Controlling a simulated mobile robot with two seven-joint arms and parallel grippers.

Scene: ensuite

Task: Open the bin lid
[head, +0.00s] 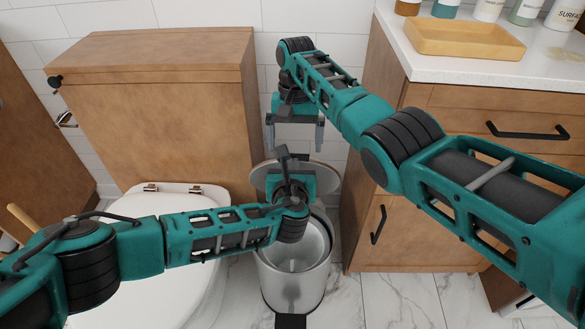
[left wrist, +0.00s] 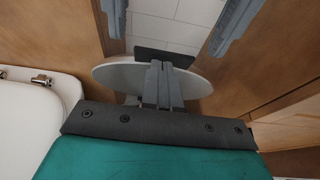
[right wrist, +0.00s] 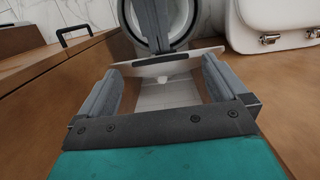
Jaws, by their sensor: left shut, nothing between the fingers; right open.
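The metal bin (head: 296,272) stands on the floor between the toilet and the cabinet, its mouth uncovered and its inside visible. Its round lid (head: 326,176) is raised at the back of the rim; it also shows as a pale disc in the left wrist view (left wrist: 115,77) and nearly edge-on in the right wrist view (right wrist: 150,66). My left gripper (left wrist: 158,68) is shut and empty, in front of the lid; I cannot tell if it touches. My right gripper (head: 295,137) is open and empty, pointing down above and behind the lid.
The toilet (head: 165,205) with its wooden cistern box (head: 165,100) is close on the left. The wooden cabinet (head: 400,200) is close on the right, with a tray (head: 465,40) and bottles on its counter. The bin's dark pedal (head: 290,321) points forward.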

